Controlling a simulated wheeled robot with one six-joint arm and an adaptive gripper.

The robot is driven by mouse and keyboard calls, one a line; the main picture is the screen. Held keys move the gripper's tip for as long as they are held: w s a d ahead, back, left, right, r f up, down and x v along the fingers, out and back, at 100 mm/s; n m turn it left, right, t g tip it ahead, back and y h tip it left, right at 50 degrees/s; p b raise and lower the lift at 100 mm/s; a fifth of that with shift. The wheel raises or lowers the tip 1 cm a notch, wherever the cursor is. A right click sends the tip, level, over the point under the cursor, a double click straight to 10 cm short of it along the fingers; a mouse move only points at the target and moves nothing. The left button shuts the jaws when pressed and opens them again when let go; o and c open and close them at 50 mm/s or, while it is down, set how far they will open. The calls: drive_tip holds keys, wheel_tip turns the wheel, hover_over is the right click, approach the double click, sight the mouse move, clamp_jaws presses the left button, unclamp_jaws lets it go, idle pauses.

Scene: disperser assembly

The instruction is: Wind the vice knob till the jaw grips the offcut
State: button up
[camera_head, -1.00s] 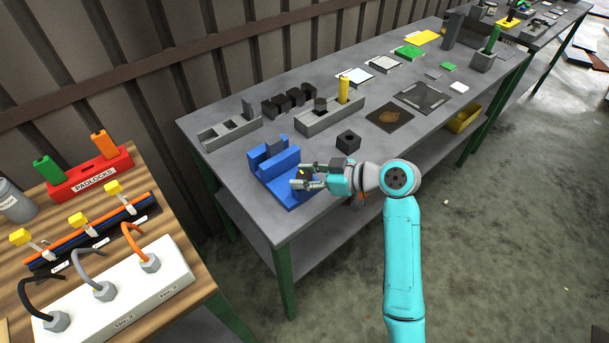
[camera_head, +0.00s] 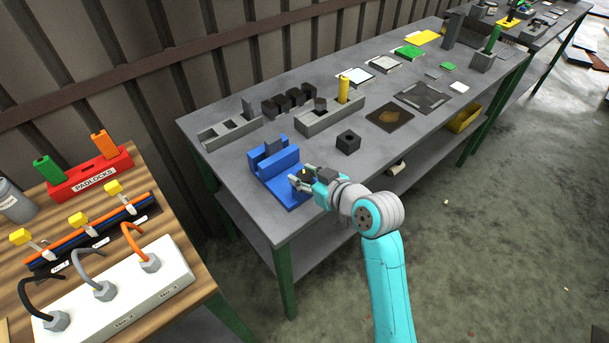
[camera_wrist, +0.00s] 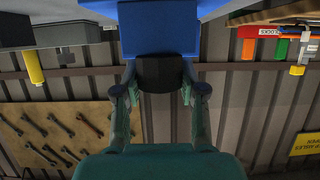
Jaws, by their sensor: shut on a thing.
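The blue vice (camera_head: 278,170) sits at the near left corner of the grey bench. My gripper (camera_head: 302,180) is at the right front side of the vice, shut on the dark knob (camera_head: 307,173). In the wrist view, the black knob (camera_wrist: 161,75) lies between the two fingers of my gripper (camera_wrist: 160,92), with the blue vice body (camera_wrist: 158,30) just beyond it.
A black block with a hole (camera_head: 348,142) stands right of the vice. A wooden table with padlocks and cables (camera_head: 190,284) is at the left.

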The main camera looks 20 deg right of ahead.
idle(0.3)
drive_tip(key=o, duration=1.2)
drive_tip(key=shift+c, duration=0.2)
drive_tip(key=v, duration=1.2)
